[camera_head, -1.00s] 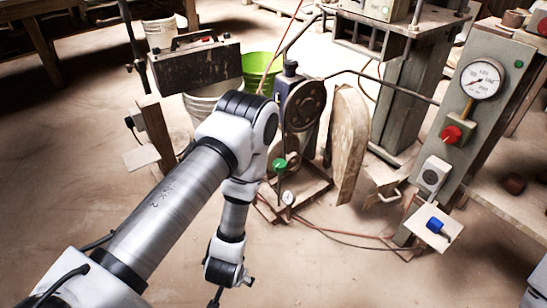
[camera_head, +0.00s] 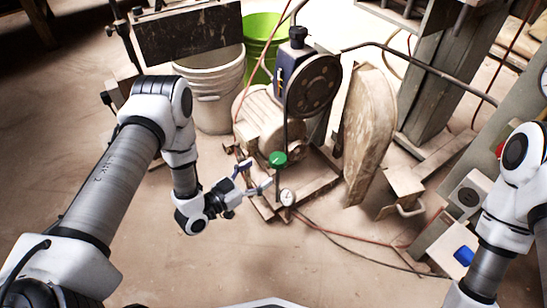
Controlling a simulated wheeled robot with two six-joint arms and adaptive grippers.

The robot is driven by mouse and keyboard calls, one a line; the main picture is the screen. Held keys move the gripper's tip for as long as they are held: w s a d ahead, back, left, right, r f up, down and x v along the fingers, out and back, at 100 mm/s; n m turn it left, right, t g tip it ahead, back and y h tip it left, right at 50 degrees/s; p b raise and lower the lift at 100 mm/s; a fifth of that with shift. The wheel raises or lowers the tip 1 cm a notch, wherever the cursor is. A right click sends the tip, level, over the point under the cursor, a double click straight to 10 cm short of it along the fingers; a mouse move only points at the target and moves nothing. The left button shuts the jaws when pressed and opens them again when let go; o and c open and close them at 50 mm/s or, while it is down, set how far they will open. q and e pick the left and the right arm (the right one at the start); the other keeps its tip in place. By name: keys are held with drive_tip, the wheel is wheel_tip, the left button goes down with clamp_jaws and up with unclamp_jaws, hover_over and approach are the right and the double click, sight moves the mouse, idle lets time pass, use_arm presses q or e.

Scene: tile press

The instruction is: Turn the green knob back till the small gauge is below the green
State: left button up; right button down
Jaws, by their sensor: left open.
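The green knob (camera_head: 278,159) sits on a thin upright stem at the front of the pump unit. The small gauge (camera_head: 287,197) with a white face is just below it; its needle is too small to read. My left gripper (camera_head: 258,178) is open, just left of and slightly below the knob, with its fingers pointing toward the knob's stem. I cannot tell whether a finger touches it; nothing shows between the fingers. My right arm shows at the right edge, but its gripper is out of the picture.
The motor and pulley (camera_head: 313,86) stand behind the knob, with a wooden guard (camera_head: 370,135) to the right. A white bucket (camera_head: 217,105) and a green bucket (camera_head: 262,42) stand behind. A hose (camera_head: 345,240) runs across the floor to the right. The front floor is clear.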

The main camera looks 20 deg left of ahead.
sight(271, 163)
use_arm(q)
drive_tip(key=shift+w+d, duration=0.15)
drive_tip(key=shift+w, duration=0.25)
drive_tip(key=b+x, duration=0.3)
drive_tip(key=x, duration=0.4)
drive_tip(key=shift+r+b, duration=0.2)
drive_tip(key=shift+b, duration=0.1)
drive_tip(key=shift+s, duration=0.1)
drive_tip(key=c, duration=1.2)
